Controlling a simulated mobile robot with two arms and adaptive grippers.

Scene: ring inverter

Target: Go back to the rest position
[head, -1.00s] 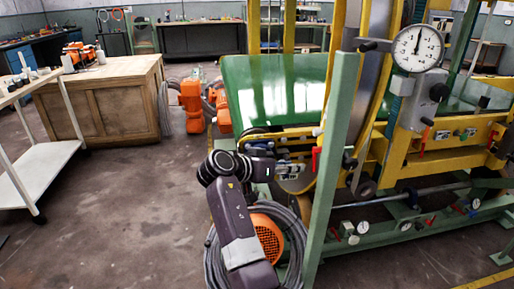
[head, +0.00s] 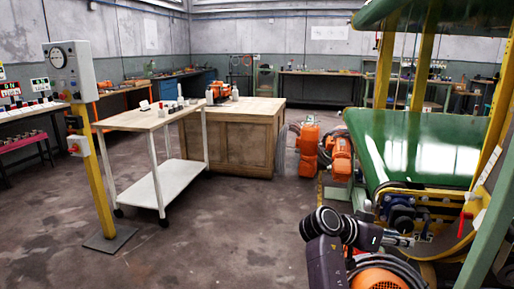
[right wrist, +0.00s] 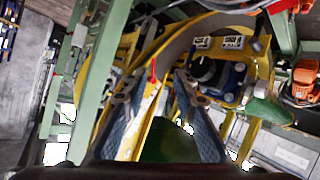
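My right arm comes in at the bottom right of the head view. Its gripper (head: 408,240) is in front of the lower yellow frame of the green machine (head: 425,150). In the right wrist view the two fingers of this gripper (right wrist: 155,92) stand apart with nothing held between them. Behind them are yellow and green frame parts and a blue unit (right wrist: 222,80). I cannot tell how far the fingertips are from the frame. My left gripper is in neither view.
A white trolley (head: 160,186) with small items stands left of a wooden cabinet (head: 240,145). A dial box (head: 72,70) on a yellow post is at the left. Orange motors (head: 308,147) with hoses stand by the machine. The floor (head: 225,235) in the middle is clear.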

